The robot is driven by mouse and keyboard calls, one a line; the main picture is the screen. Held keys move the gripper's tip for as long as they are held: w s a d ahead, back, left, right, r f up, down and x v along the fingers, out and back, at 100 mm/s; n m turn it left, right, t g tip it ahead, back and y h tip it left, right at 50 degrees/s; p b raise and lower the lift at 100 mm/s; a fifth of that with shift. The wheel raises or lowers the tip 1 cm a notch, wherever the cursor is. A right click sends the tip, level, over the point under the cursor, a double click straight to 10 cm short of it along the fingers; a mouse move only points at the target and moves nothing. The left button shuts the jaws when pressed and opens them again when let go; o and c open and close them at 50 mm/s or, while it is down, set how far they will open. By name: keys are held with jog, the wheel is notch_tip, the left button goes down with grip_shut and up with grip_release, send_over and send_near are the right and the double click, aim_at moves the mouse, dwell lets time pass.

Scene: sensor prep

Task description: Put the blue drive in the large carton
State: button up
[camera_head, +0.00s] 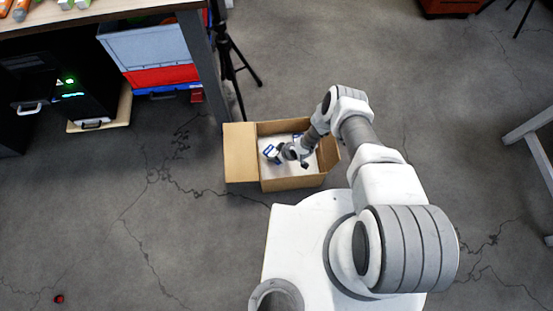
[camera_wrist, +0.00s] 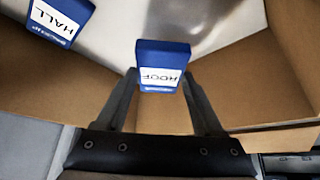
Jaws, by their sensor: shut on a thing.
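The large carton (camera_head: 292,183) stands open on the floor in the head view, with a pale bottom. My gripper (camera_wrist: 159,76) is over or inside it and is shut on a blue drive (camera_wrist: 163,58) with a white label reading "HOOF", upside down in the wrist view. A second blue drive (camera_wrist: 60,20), labelled "HALL", shows at the upper left of the wrist view, apart from my fingers, inside the carton. The carton's brown wall (camera_wrist: 250,80) shows at the right there. In the head view my wrist partly hides the carton's inside.
A workbench (camera_head: 110,10) stands at the upper left, its leg close behind the carton. Below it is a grey bin (camera_head: 150,45) with a red one. A black tripod (camera_head: 232,60) stands behind the carton. The floor left of the carton is mostly clear.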

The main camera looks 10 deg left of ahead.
notch_tip(320, 180, down, 4)
jog(key=shift+f+b, duration=0.25)
jog(key=shift+b, duration=1)
jog(key=shift+r, duration=0.1)
jog(key=o, duration=1.5)
jog(key=shift+r, duration=0.15)
